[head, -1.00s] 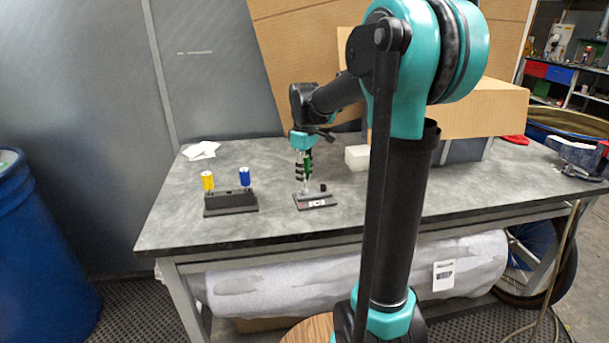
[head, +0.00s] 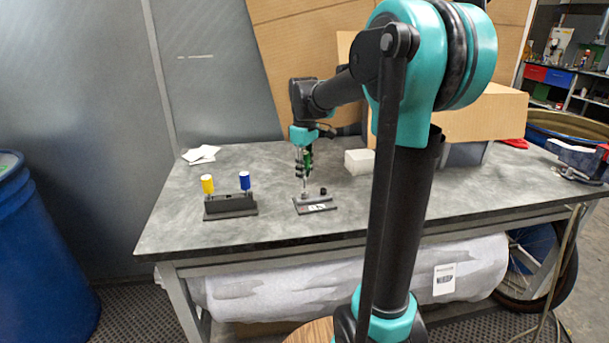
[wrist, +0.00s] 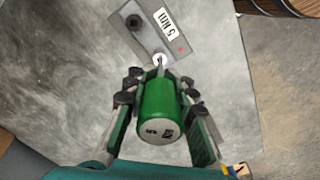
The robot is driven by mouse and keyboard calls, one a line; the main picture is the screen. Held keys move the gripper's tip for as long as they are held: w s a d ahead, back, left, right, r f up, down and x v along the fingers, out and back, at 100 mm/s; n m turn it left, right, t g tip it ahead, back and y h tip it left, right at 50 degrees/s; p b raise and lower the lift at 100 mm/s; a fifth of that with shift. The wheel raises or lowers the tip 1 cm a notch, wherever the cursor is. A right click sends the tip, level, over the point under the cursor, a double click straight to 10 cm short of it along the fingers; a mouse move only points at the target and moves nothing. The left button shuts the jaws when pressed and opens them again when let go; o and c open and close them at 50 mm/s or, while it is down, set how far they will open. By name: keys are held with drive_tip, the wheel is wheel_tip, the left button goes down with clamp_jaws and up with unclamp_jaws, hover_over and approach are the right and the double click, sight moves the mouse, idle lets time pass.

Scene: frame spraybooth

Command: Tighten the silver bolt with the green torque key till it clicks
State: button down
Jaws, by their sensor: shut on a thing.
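My gripper (wrist: 157,100) is shut on the green torque key (wrist: 158,108), its fingers on either side of the handle. In the head view the key (head: 308,160) is upright over the small grey plate (head: 300,208). The key's thin shaft points down at the silver bolt (wrist: 158,58) at the near end of the plate (wrist: 150,40) in the wrist view. The tip seems to meet the bolt head, but I cannot tell whether it is seated. The plate has a "5 Nm" label, a small red light (wrist: 180,50) and a black bolt (wrist: 134,21).
A dark rack (head: 230,206) with a yellow-handled key (head: 207,184) and a blue-handled key (head: 245,180) stands to the left on the workbench (head: 270,225). A white block (head: 359,161) and white papers (head: 201,153) lie farther back. The bench between rack and plate is clear.

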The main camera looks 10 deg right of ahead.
drive_tip(key=shift+r, duration=1.25)
